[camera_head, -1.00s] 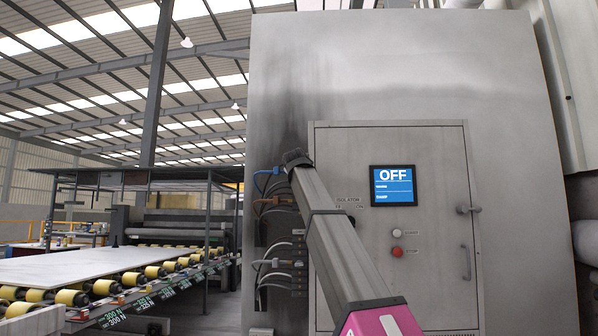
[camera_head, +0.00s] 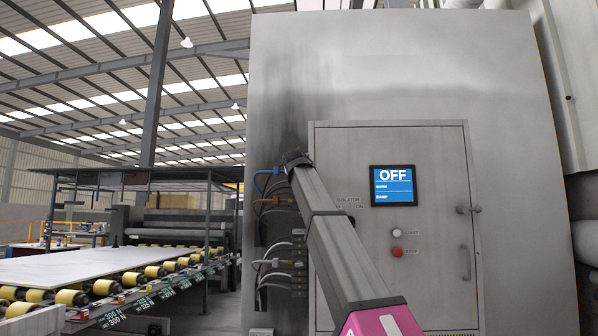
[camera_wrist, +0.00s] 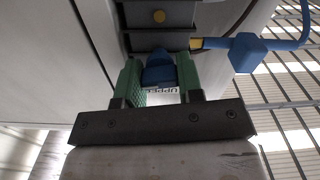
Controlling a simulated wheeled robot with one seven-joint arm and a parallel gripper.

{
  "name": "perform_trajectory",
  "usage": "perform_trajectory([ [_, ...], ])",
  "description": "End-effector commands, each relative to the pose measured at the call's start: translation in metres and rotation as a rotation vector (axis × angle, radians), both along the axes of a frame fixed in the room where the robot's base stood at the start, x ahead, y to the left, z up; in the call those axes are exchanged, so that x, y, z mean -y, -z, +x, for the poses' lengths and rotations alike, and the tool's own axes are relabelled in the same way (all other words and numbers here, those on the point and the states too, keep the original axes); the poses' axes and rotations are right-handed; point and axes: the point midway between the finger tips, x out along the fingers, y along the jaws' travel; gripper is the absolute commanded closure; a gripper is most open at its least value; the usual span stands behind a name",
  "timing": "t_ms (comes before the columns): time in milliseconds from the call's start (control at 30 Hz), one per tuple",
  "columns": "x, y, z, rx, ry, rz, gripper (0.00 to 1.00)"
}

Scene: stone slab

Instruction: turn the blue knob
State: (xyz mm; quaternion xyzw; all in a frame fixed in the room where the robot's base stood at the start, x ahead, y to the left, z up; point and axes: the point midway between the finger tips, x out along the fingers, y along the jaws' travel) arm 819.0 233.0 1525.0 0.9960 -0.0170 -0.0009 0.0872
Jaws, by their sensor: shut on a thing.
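The blue knob (camera_wrist: 158,68) shows in the wrist view between the two green fingers of my gripper (camera_wrist: 159,80). The fingers are shut on it, one on each side. A white label with dark letters shows just below the knob, between the fingers. In the head view my arm reaches up to the left edge of the grey cabinet. There the knob and the fingertips are hidden or too small to make out.
A blue fitting with a cable (camera_wrist: 249,53) lies right of the fingers in the wrist view. Hoses (camera_head: 272,270) run down the cabinet's left edge. The cabinet door carries a screen reading OFF (camera_head: 393,186), a red button (camera_head: 397,251) and a handle (camera_head: 466,262).

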Motion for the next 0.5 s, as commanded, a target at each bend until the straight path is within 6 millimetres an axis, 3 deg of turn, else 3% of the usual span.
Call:
perform_trajectory([
  [400, 0.0005, 0.0029, -0.0009, -0.006, 0.001, 0.006, 0.89],
  [433, 0.0005, 0.0029, -0.0009, -0.006, 0.001, 0.006, 0.56],
  [500, 0.0004, 0.0026, -0.0009, -0.005, 0.001, 0.005, 0.4],
])
